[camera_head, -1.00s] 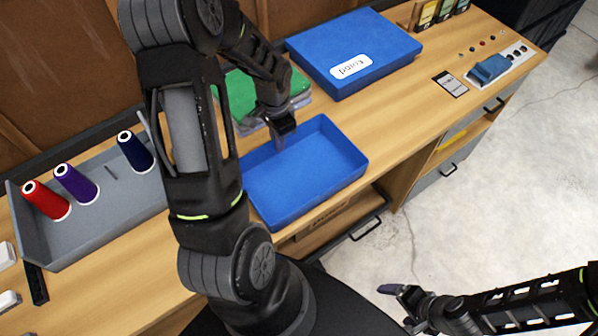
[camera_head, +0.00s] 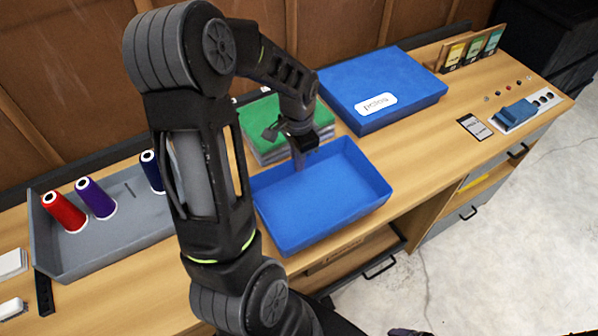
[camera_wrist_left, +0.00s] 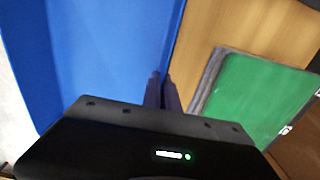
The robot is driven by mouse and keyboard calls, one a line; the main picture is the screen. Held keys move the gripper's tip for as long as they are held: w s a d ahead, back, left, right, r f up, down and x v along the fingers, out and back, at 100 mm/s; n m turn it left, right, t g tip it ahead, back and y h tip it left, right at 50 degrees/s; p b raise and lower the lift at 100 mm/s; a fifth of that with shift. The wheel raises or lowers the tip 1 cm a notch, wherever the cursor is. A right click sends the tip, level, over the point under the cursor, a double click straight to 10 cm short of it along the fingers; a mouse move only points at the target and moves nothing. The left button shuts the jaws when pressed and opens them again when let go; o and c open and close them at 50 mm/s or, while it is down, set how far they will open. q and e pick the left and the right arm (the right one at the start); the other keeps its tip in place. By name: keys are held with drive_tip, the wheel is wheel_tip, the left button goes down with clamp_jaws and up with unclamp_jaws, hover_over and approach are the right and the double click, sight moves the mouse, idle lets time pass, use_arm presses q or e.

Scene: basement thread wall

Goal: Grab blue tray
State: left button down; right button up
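The blue tray (camera_head: 335,208) is an open, shallow box at the front edge of the wooden bench in the head view. It also shows at the left in the left wrist view (camera_wrist_left: 105,50). My left gripper (camera_head: 299,160) points down at the tray's back wall. In the left wrist view its fingers (camera_wrist_left: 162,92) are close together at the tray's edge, with the wall between them; the exact contact is hard to see. Of my right gripper, only a dark tip (camera_head: 405,332) shows at the bottom edge of the head view.
A stack with a green top (camera_head: 285,122) lies right behind the tray. A closed blue box (camera_head: 400,85) with a white label is at its right. A grey bin (camera_head: 110,238) with thread cones stands at the left. Drawers are below the bench.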

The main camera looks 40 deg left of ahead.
use_arm(q)
wheel_tip(320, 180, up, 5)
drive_tip(key=shift+f, duration=0.2)
drive_tip(key=shift+w, duration=0.1)
idle(0.4)
